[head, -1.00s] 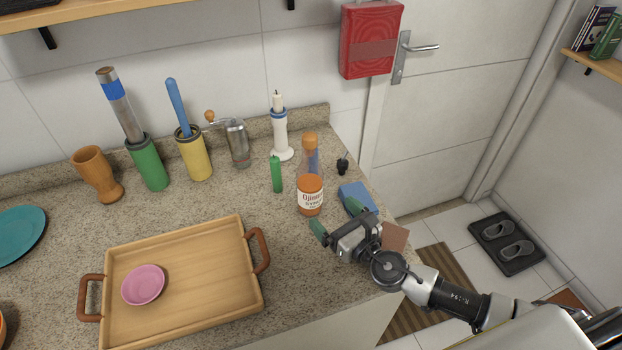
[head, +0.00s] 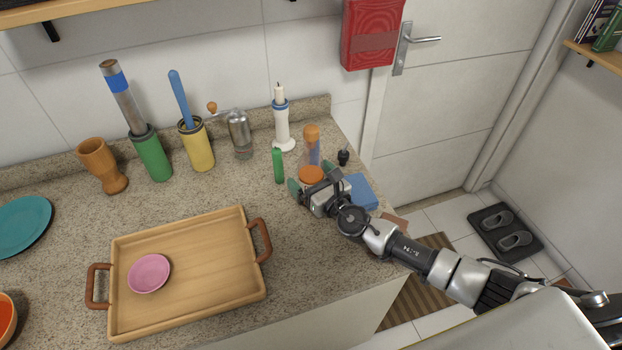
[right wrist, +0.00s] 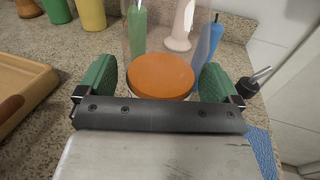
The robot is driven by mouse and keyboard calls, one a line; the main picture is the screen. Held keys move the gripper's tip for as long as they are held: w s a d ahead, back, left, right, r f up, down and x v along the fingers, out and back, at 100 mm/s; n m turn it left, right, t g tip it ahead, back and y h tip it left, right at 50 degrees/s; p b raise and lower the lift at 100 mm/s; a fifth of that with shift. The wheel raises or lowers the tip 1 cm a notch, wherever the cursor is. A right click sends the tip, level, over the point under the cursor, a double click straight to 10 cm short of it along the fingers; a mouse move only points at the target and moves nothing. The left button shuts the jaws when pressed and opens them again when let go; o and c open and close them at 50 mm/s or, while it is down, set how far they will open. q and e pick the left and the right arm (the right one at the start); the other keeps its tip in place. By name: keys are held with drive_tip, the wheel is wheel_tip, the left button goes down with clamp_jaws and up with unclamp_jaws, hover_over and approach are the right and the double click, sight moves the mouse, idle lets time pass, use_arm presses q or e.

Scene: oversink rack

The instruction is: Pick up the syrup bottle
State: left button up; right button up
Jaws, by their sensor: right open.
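The syrup bottle (head: 311,152) stands upright on the counter, with an orange cap, clear upper glass and orange syrup in its lower part. My right gripper (head: 314,187) is in front of the bottle and covers its label and base in the head view. In the right wrist view, the bottle's orange syrup (right wrist: 160,75) shows between the two green fingers of the right gripper (right wrist: 158,84). The fingers are apart, with a small gap on each side of the bottle. My left gripper is not in view.
A wooden tray (head: 215,270) is at the front left.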

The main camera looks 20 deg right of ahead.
sight(319, 172)
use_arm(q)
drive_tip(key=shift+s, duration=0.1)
use_arm(e)
drive_tip(key=shift+c, duration=0.2)
drive_tip(key=c, duration=0.5)
drive_tip(key=shift+r, duration=0.1)
drive_tip(key=c, duration=0.6)
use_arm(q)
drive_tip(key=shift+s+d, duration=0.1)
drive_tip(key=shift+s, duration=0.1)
use_arm(e)
drive_tip(key=shift+c, duration=0.2)
drive_tip(key=shift+r+p, duration=0.55)
drive_tip(key=shift+r, duration=0.4)
wheel_tip(319, 172, up, 2)
drive_tip(key=shift+r+p, duration=0.25)
drive_tip(key=shift+p, duration=0.5)
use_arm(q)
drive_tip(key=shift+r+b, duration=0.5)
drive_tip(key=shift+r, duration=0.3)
use_arm(e)
drive_tip(key=s+d+r, duration=0.5)
drive_tip(key=d+r, duration=0.1)
drive_tip(key=d, duration=0.4)
drive_tip(key=shift+s+r, duration=0.3)
drive_tip(key=shift+s, duration=0.05)
